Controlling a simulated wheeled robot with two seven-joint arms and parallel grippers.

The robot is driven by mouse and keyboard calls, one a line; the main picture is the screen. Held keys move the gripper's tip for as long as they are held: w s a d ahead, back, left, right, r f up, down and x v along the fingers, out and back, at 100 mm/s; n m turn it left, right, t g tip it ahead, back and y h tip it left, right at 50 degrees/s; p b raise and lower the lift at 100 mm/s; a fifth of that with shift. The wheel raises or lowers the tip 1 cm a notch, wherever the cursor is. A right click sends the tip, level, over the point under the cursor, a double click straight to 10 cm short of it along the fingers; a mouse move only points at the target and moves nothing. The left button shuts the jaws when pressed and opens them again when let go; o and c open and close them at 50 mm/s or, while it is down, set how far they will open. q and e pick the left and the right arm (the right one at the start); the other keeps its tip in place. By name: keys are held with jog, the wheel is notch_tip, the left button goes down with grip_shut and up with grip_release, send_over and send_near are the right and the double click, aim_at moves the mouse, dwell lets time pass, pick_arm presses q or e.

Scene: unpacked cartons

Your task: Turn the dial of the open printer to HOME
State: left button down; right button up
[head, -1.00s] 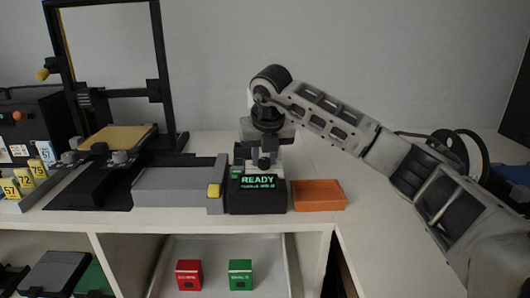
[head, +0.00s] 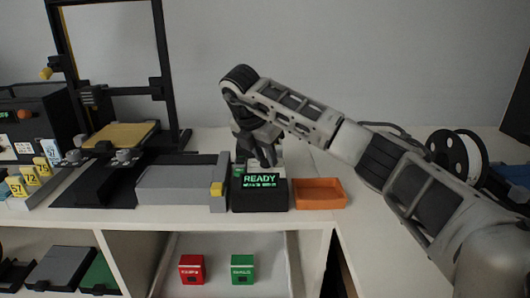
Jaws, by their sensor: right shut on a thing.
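The open-frame printer (head: 165,90) stands at the left on the table, with a yellow bed (head: 120,136) and a grey box part in front of it. Right of the grey part is a black control box (head: 259,198) whose green display reads READY, with a smaller line too small to read. My right gripper (head: 264,160) reaches down just behind and above this display. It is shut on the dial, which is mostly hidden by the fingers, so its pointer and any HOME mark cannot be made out. My left gripper is out of view.
An orange tray (head: 319,193) sits just right of the control box. A spool (head: 456,156) stands at the right. Red (head: 191,269) and green (head: 242,269) boxes lie in an open drawer below.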

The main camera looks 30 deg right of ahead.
jog(key=shift+r+m, duration=0.1)
jog(key=shift+m, duration=0.5)
jog(key=o, duration=1)
jog(key=shift+a+r, duration=0.2)
jog(key=shift+r, duration=0.2)
pick_arm(q)
jog(key=p, duration=0.1)
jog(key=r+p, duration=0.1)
jog(key=p, duration=0.1)
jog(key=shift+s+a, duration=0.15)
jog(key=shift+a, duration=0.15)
pick_arm(e)
jog(key=v, duration=1.5)
jog(key=shift+w+a, duration=0.1)
jog(key=shift+w, duration=0.1)
